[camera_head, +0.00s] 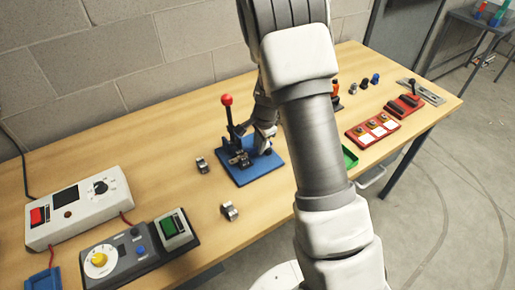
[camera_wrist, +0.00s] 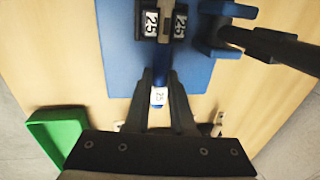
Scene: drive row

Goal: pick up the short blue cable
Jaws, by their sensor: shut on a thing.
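My gripper (camera_wrist: 161,82) is shut on a short blue piece with a white tag marked 25, which looks like the short blue cable (camera_wrist: 161,78). The cable lies between the two dark fingers, with its tag nearer my palm. Its far end points toward dark blocks marked 25 (camera_wrist: 152,24) on the blue base plate (camera_wrist: 118,50). I cannot tell whether the cable touches them. In the head view my arm covers the cable; part of my wrist shows beside the press.
The lever press (camera_head: 240,150), with a red knob, stands on its blue base. A green tray (camera_wrist: 58,135) is close by, partly hidden in the head view (camera_head: 350,157). Small metal pieces (camera_head: 229,211) and control boxes (camera_head: 78,208) are at left.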

